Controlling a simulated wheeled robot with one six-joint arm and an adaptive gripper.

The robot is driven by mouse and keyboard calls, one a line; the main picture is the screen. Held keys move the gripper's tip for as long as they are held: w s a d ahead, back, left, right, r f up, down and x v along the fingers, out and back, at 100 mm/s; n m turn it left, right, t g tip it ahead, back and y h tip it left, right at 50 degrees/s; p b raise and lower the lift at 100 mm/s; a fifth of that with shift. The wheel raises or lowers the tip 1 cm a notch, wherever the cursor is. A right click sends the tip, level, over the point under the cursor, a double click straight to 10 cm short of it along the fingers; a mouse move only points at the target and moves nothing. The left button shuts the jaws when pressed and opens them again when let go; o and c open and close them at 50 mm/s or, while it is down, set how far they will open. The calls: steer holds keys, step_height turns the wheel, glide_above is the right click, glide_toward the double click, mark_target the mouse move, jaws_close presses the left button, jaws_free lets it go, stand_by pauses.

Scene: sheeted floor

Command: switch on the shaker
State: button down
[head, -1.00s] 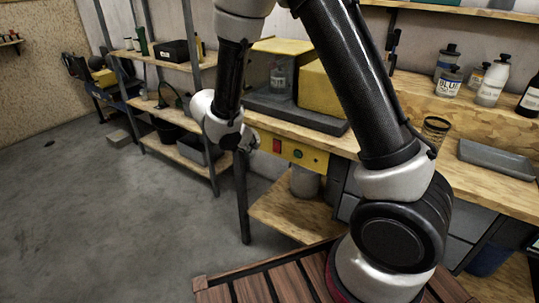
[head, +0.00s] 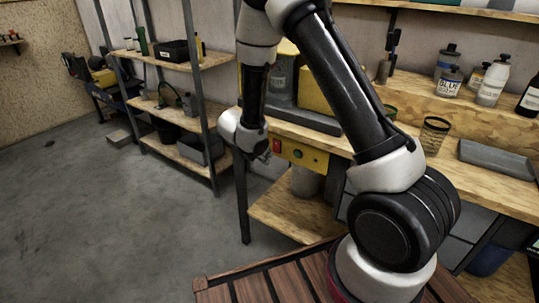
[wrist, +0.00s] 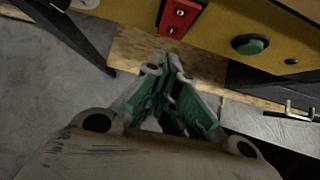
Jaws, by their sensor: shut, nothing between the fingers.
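The shaker's yellow control panel (head: 312,160) is on the front of the wooden bench. It carries a red switch (head: 277,146) and a round green button (head: 297,153). In the wrist view the red switch (wrist: 180,17) is at the top, with the green button (wrist: 250,44) to its right and a small dark knob (wrist: 291,61) further right. My gripper (wrist: 171,58) is shut and empty, its tips just below the red switch in that picture; I cannot tell whether they touch the panel. In the head view my wrist mostly hides the gripper. The yellow shaker box (head: 314,90) stands on the bench, partly behind my arm.
A metal shelf (head: 190,62) with boxes stands left of the bench. Bottles (head: 490,84), a mesh cup (head: 433,135) and a grey tray (head: 497,158) are on the bench at right. A pale container (head: 306,181) sits below the panel.

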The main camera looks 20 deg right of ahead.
mark_target(276, 147)
steer(key=shift+w+d+f, duration=0.15)
steer(key=shift+w+d, duration=0.5)
steer(key=shift+d, duration=0.25)
steer(key=shift+w+d+f, duration=0.15)
steer(key=shift+w+d, duration=0.05)
steer(key=shift+d, duration=0.05)
steer(key=shift+r, duration=0.2)
steer(key=shift+r, duration=0.7)
